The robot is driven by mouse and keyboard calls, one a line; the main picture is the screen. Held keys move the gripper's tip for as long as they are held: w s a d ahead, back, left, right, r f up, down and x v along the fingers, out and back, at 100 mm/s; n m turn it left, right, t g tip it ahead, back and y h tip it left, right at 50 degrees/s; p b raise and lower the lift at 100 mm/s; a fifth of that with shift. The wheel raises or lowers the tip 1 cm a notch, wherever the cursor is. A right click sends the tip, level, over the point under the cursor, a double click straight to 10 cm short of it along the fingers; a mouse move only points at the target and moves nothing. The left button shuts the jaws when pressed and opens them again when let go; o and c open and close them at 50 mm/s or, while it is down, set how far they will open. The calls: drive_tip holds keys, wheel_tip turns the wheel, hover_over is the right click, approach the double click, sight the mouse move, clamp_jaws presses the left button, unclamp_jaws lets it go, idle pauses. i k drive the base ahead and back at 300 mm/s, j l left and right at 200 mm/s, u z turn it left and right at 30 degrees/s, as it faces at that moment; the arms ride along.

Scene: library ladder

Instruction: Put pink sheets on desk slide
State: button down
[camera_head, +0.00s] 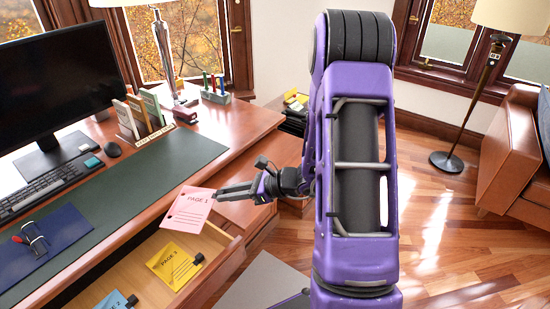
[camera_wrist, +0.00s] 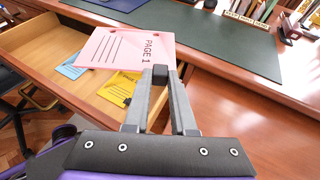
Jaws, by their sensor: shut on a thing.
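The pink sheets (camera_head: 189,210), marked PAGE 1, are held at one edge by my gripper (camera_head: 220,194) above the open drawer. In the wrist view the pink sheets (camera_wrist: 125,48) lie beyond the fingertips, and a black clip (camera_wrist: 160,74) sits between the fingers. My gripper is shut on this clipped edge. A bare wooden panel (camera_head: 272,156) sticks out below the desktop, right of the drawer, and looks like the desk slide. It fills the right of the wrist view (camera_wrist: 235,115).
The open drawer (camera_head: 221,266) holds yellow sheets (camera_head: 174,265) and blue sheets (camera_head: 113,301), each with a black clip. The desktop carries a green mat (camera_head: 150,180), a monitor (camera_head: 60,80), a keyboard (camera_head: 45,190), a file holder (camera_head: 145,125) and a lamp (camera_head: 163,50).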

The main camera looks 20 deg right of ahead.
sight(277, 155)
drive_tip(key=i+l+z, duration=0.1)
drive_tip(key=i+l, duration=0.25)
drive_tip(key=l, duration=0.25)
drive_tip(key=i+l+z, duration=0.1)
drive_tip(key=i+l, duration=0.3)
drive_tip(key=l, duration=0.15)
